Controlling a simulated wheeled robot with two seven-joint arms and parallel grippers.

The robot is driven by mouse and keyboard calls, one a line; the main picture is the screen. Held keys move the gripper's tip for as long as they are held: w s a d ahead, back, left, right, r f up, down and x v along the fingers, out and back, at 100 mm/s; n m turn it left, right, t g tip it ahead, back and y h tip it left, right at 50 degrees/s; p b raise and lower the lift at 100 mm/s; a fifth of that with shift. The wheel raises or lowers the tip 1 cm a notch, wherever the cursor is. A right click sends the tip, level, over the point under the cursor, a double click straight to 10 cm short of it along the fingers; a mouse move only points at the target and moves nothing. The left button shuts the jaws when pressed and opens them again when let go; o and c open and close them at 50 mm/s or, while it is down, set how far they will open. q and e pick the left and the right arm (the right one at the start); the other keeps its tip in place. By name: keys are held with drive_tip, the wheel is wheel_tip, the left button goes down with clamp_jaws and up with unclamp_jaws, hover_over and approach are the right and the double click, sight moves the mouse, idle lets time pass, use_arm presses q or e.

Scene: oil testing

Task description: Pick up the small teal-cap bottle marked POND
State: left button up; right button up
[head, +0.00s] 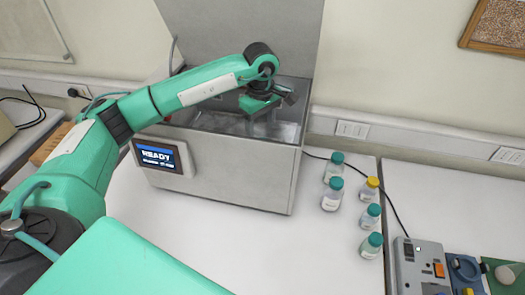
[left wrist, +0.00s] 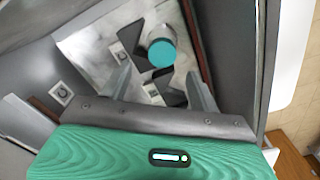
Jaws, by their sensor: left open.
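My left gripper (head: 262,108) reaches down into the open chamber of the grey READY machine (head: 240,173). In the left wrist view the left gripper (left wrist: 161,84) is open, its two fingers spread and holding nothing. A round teal cap (left wrist: 162,53) shows from above just beyond the fingertips, in a metal fixture (left wrist: 90,50) with dark angled jaws. The body and label under this cap are hidden, so I cannot tell its marking. Several small teal-cap bottles (head: 332,199) stand upright on the white table; I cannot read POND on any. My right gripper is not in view.
A yellow-cap bottle (head: 368,190) stands among the bottles right of the machine. A grey device with an orange switch (head: 420,265) is at the lower right. The chamber walls stand close around my left gripper. The table front of the machine (head: 290,255) is clear.

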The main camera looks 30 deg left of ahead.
use_arm(q)
drive_tip(key=shift+s+f+p, duration=0.1)
drive_tip(key=shift+p, duration=0.2)
drive_tip(key=f+p, duration=0.2)
drive_tip(key=f, duration=0.1)
drive_tip(key=f+p, duration=0.1)
drive_tip(key=shift+s+d+f+p, duration=0.15)
drive_tip(key=shift+d+p, duration=0.2)
drive_tip(key=shift+f, duration=0.3)
clamp_jaws()
